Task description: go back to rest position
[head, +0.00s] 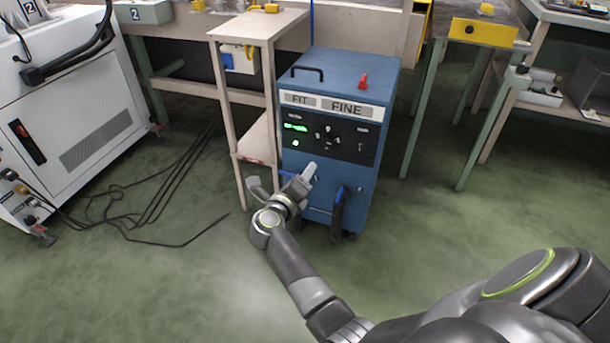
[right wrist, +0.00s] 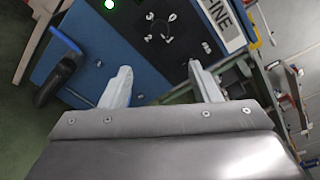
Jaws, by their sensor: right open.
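My right gripper (head: 282,178) is in front of the lower front of a blue machine (head: 335,69). Its two pale fingers are apart, with nothing between them. In the right wrist view the spread fingers (right wrist: 160,68) point at the machine's blue front (right wrist: 90,55), below its dark control panel. I cannot tell whether a finger touches the machine. My right arm reaches in from the lower right of the head view. My left gripper is not in view.
A white cabinet (head: 75,105) and black cables (head: 150,205) are at left. Green floor is clear in front.

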